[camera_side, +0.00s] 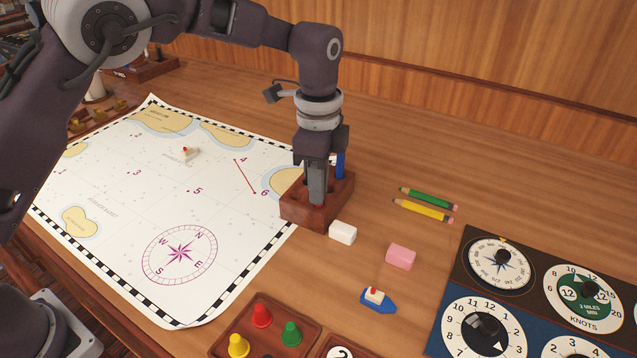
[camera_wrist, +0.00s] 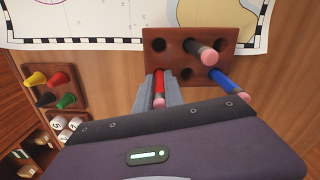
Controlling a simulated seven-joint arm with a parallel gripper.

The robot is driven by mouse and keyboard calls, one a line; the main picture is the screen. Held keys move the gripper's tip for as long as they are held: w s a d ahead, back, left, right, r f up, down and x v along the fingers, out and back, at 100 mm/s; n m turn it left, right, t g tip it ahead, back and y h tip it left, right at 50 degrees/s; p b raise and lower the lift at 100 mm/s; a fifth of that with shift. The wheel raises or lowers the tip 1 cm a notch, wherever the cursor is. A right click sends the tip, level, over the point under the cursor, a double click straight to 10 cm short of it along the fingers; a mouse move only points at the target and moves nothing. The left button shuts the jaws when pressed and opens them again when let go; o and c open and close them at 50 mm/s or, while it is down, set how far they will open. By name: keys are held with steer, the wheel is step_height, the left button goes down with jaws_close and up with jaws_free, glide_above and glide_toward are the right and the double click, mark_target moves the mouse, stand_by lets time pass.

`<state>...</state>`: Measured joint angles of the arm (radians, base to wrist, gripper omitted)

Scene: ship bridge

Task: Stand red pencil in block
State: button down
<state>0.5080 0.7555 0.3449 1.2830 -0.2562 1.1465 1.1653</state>
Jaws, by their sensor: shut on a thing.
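The red pencil (camera_wrist: 158,84) is held upright between the fingers of my gripper (camera_wrist: 158,96), its pink eraser end toward the wrist camera. It lines up with a front-row hole of the brown wooden block (camera_wrist: 164,59); its tip is hidden, so I cannot tell how deep it sits. In the side view my gripper (camera_side: 317,200) is low over the block (camera_side: 309,215) and hides the red pencil. A blue pencil (camera_wrist: 222,82) stands in the block, also seen in the side view (camera_side: 340,165). Another pencil (camera_wrist: 203,52) with a pink eraser stands behind.
Green (camera_side: 428,198) and yellow (camera_side: 423,211) pencils lie right of the block. A white eraser (camera_side: 342,232), pink eraser (camera_side: 400,256) and toy boat (camera_side: 378,301) lie in front. A chart (camera_side: 130,190) spreads left; a dial panel (camera_side: 535,300) is at right.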

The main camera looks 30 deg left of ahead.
steer(key=shift+f, duration=0.45)
stand_by(0.6)
steer(key=c, duration=1.3)
jaws_free()
steer(key=shift+c, duration=0.2)
steer(key=shift+r, duration=0.1)
step_height(320, 180, up, 7)
steer(key=s+a+r+n+t+h, duration=0.1)
steer(key=s+a+r+n+t, duration=0.2)
steer(key=s+a+r+n, duration=0.75)
steer(key=s+a+f+n+t, duration=0.1)
steer(key=s+a+f+n, duration=0.1)
steer(key=s, duration=0.7)
steer(key=s+a+f+n+t+y, duration=0.1)
steer(key=s+a+f+n, duration=0.1)
steer(key=s, duration=0.8)
steer(key=shift+s+a+f+t, duration=0.2)
steer(key=shift+a+t, duration=0.1)
steer(key=shift+a, duration=0.1)
